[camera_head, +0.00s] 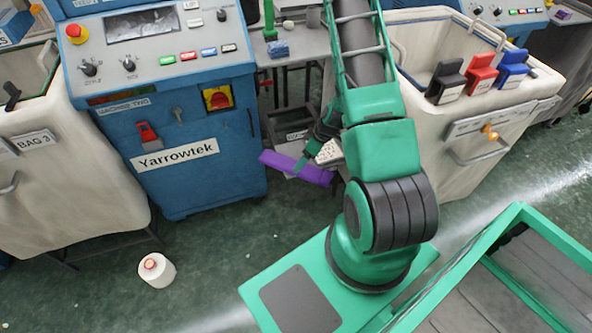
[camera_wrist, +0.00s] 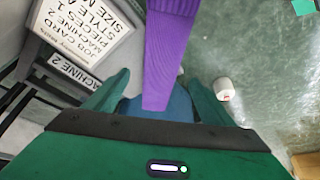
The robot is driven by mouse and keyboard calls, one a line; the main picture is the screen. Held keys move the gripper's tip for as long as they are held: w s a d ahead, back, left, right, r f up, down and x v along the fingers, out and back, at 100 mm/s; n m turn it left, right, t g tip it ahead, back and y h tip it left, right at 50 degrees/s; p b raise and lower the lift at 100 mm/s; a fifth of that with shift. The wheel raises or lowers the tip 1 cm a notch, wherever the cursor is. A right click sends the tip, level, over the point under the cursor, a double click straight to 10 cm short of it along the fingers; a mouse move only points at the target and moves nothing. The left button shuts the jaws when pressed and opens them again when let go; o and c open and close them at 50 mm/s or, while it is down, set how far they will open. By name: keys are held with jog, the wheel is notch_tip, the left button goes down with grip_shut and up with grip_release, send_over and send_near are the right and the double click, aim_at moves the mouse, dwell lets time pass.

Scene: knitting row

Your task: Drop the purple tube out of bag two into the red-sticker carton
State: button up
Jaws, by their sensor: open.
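The purple tube (camera_head: 285,163) is a long knitted piece. In the head view it lies across the end of my gripper (camera_head: 308,160), in front of the grey bin. In the wrist view the purple tube (camera_wrist: 172,45) runs from the top edge down between the two green fingers (camera_wrist: 158,100), with floor visible around it. The fingers are spread wide, with gaps on both sides of the tube. I cannot tell whether anything supports it. A cream bag (camera_head: 465,185) stands at the right; its label is unreadable. I cannot make out a red-sticker carton.
The blue Yarrowtek machine (camera_head: 185,125) stands left of my arm, with the Bag 3 bag (camera_head: 70,160) beyond it. A dark grey bin (camera_head: 290,125) is behind the tube. A job card (camera_wrist: 90,25) shows in the wrist view.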

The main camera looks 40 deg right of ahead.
jog(key=shift+s+x, duration=0.2)
jog(key=shift+x, duration=2.5)
jog(key=shift+d+f, duration=0.1)
jog(key=c, duration=1.2)
jog(key=shift+c, duration=0.2)
jog(key=shift+r, duration=0.6)
notch_tip(320, 180, up, 3)
jog(key=shift+r, duration=0.15)
jog(key=s+a+r, duration=0.6)
jog(key=a, duration=0.4)
jog(key=shift+r, duration=0.3)
